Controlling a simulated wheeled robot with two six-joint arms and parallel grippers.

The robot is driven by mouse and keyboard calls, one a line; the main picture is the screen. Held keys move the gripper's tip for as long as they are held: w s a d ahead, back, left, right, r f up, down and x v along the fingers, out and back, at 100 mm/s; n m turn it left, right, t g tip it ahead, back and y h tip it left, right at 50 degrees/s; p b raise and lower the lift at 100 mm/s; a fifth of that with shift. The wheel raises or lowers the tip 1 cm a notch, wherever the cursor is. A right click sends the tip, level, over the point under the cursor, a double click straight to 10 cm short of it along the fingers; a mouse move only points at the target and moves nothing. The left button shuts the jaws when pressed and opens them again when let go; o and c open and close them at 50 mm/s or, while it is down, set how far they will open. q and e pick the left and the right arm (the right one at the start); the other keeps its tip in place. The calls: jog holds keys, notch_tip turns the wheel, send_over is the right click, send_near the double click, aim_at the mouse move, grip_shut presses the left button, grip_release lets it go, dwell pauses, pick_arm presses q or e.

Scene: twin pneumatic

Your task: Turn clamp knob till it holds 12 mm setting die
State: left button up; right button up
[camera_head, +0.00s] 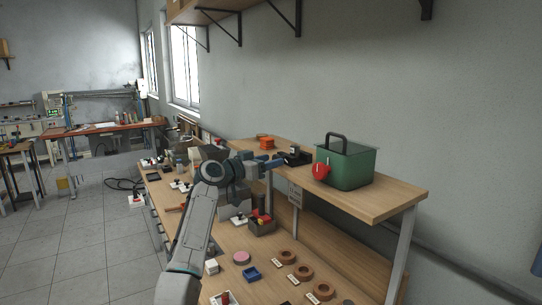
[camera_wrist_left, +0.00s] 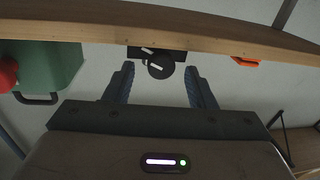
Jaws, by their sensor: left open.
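A black clamp (camera_head: 296,156) sits on the raised wooden shelf, left of the green box. In the left wrist view the black clamp body (camera_wrist_left: 138,52) carries a round black knob (camera_wrist_left: 160,70) with a pale mark. My left gripper (camera_head: 279,161) is at the shelf's left part, close to the clamp. In the left wrist view its two blue fingers (camera_wrist_left: 160,76) are spread, with the knob in line between the tips; nothing is seen gripped. Whether the fingers reach around the knob is unclear. I cannot make out the 12 mm setting die. My right gripper is out of view.
A green box (camera_head: 347,166) with a black handle and red round part stands right of the clamp. An orange item (camera_head: 265,141) lies to the left. The shelf edge (camera_wrist_left: 230,44) runs close to the fingers. Brown rings (camera_head: 287,257) lie on the lower bench.

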pick_arm(q)
jog(key=shift+w+d+f, duration=0.1)
jog(key=shift+w+d, duration=0.35)
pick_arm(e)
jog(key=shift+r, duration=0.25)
pick_arm(q)
jog(key=c, duration=1)
jog(key=shift+o, duration=0.2)
jog(key=m+b, duration=0.4)
jog(key=b, duration=0.6)
jog(key=shift+h+b, duration=0.3)
jog(key=shift+b, duration=0.1)
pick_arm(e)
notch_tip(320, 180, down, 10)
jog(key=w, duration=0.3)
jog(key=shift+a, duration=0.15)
pick_arm(q)
jog(key=o, duration=1)
jog(key=shift+c, duration=0.2)
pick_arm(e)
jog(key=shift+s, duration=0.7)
